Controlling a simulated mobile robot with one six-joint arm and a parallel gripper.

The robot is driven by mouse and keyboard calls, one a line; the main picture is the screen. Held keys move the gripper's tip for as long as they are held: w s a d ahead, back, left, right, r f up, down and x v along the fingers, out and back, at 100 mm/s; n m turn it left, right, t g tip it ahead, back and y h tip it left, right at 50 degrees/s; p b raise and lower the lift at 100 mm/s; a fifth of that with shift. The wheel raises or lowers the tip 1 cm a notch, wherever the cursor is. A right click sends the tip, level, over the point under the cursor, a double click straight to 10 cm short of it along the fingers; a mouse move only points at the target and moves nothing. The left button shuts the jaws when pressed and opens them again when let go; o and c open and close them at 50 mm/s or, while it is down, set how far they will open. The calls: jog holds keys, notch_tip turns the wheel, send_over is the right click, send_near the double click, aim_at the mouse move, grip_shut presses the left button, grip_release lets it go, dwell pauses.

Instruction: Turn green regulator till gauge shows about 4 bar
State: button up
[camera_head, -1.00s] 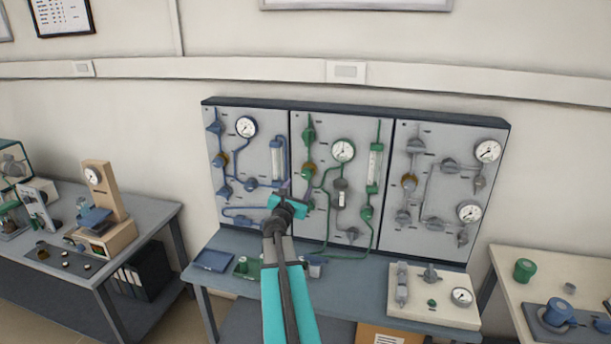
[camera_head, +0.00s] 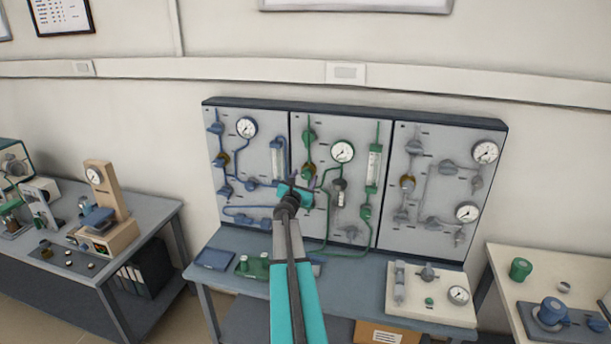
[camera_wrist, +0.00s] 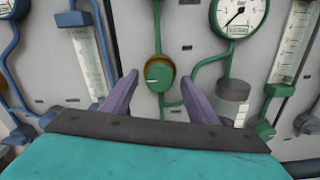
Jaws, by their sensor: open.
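The green regulator knob (camera_wrist: 159,74) sits on the middle panel in the wrist view, with a brown-yellow body around it. In the head view the regulator (camera_head: 309,170) shows just above my gripper. The green line's gauge (camera_head: 342,152) is to its upper right; in the wrist view the gauge (camera_wrist: 238,14) is partly cut off and its needle points to the lower left. I cannot read its value. My gripper (camera_wrist: 160,95) is open and empty, its two purple fingers spread below and to either side of the knob. I cannot tell whether they touch it.
A blue-piped panel (camera_head: 240,205) is on the left and a grey-piped panel (camera_head: 440,195) on the right. Green pipes and a flowmeter (camera_wrist: 290,45) stand right of the knob. A bench (camera_head: 350,285) lies below with a small gauge board (camera_head: 430,293).

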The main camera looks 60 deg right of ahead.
jog(key=shift+x, duration=0.8)
jog(key=c, duration=1)
jog(key=shift+c, duration=0.2)
